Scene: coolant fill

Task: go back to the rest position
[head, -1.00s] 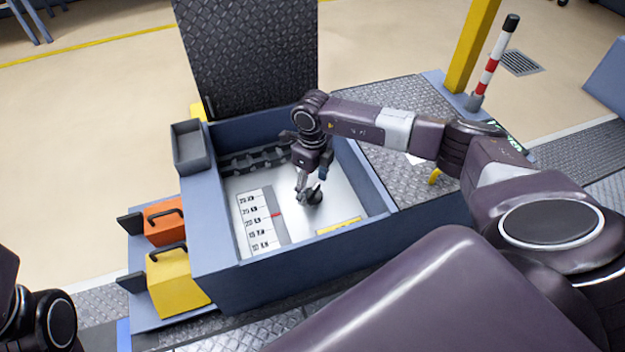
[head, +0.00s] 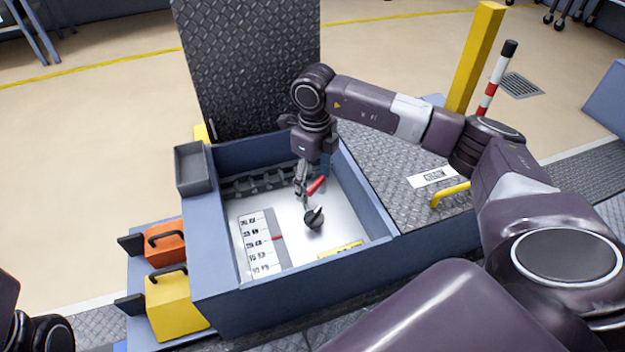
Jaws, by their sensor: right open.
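My right gripper (head: 303,198) is open above the inside of the blue open box (head: 290,308), a little above and left of a black knob (head: 314,217) with a white pointer mark. It looks apart from the knob, with nothing in its jaws. A red part (head: 317,184) shows just right of the fingers; I cannot tell what it belongs to. A scale plate (head: 262,243) with a red mark lies left of the knob. Of my left arm, only a dark part shows at the bottom left corner; its gripper is out of view.
The raised tread-plate lid (head: 250,70) stands behind the box. A grey tray (head: 191,167) sits at its left corner. Orange (head: 165,244) and yellow (head: 178,300) canisters stand at left. A yellow handle (head: 450,195), yellow post (head: 474,60) and striped pole (head: 490,90) are at right.

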